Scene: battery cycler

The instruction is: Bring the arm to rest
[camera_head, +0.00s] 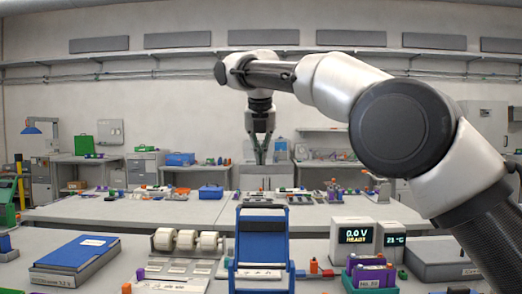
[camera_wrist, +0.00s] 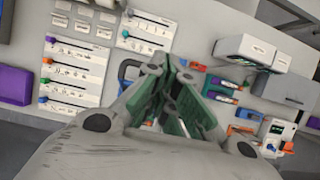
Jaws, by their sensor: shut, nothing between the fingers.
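My arm reaches in from the right in the head view, raised well above the benches and bent at the elbow. My gripper (camera_head: 260,152) hangs from its end, pointing down, with its fingertips close together. In the wrist view my gripper (camera_wrist: 180,62) shows its green-lined fingers meeting at the tips, with nothing between them. It touches nothing that I can make out.
On the near bench stand a blue rack (camera_head: 262,240), a cycler display (camera_head: 354,240) reading 0.0 V READY, a smaller 21 °C display (camera_head: 394,240), a blue-topped box (camera_head: 76,252) and white rolls (camera_head: 186,240). Air around the gripper looks clear.

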